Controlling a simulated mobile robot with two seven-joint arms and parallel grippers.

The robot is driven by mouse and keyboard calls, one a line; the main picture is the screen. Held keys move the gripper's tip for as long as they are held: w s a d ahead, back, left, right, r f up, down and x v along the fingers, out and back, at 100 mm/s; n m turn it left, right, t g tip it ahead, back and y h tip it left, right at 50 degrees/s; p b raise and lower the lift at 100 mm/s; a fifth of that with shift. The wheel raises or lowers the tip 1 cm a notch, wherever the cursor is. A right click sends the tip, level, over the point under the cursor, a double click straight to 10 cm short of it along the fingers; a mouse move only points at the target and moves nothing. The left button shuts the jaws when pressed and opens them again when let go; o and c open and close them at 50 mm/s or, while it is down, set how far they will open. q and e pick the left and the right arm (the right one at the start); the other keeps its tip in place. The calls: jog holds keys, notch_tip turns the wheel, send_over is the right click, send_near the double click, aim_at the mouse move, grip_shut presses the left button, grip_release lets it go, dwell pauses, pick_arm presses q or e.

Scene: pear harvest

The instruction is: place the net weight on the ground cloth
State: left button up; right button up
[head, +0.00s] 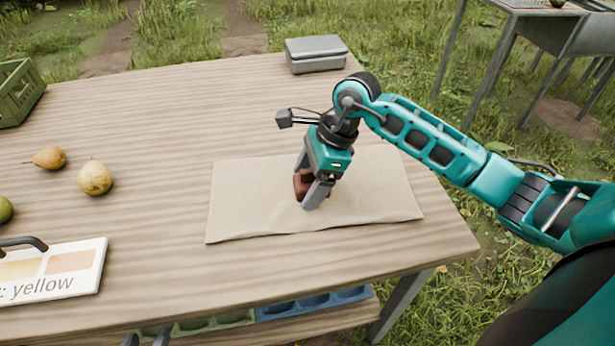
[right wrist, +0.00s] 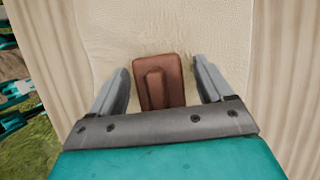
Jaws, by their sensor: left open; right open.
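The net weight is a reddish-brown block with a raised ridge on top. It lies on the beige ground cloth (head: 380,190) in the head view, partly hidden by my right gripper (head: 308,190). In the right wrist view the net weight (right wrist: 173,85) sits between the two fingertips of my right gripper (right wrist: 165,85), with gaps on both sides. The right gripper is open around it, low over the cloth (right wrist: 150,30). Only the fingertips of my left gripper (head: 146,340) show at the bottom edge of the head view; they are apart.
A grey lidded box (head: 316,64) stands at the table's back edge. Pears (head: 95,178), a green crate (head: 18,92) and a card reading "yellow" (head: 55,275) are on the left. Coloured trays (head: 315,303) sit on a shelf under the front edge. The table's middle back is clear.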

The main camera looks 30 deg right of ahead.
jog(key=shift+s+d+f, duration=0.1)
jog(key=shift+s+f, duration=0.05)
jog(key=shift+f, duration=0.15)
jog(key=shift+r+p, duration=0.3)
jog(key=shift+p, duration=0.15)
pick_arm(q)
jog(key=shift+s+a+r+p, duration=0.15)
jog(key=shift+a+r+p, duration=0.2)
jog(key=shift+p, duration=0.25)
pick_arm(e)
jog(key=w+v, duration=0.1)
jog(key=v, duration=1.1)
jog(key=shift+s+r, duration=0.35)
jog(key=shift+r, duration=0.15)
pick_arm(q)
jog(key=shift+s, duration=0.1)
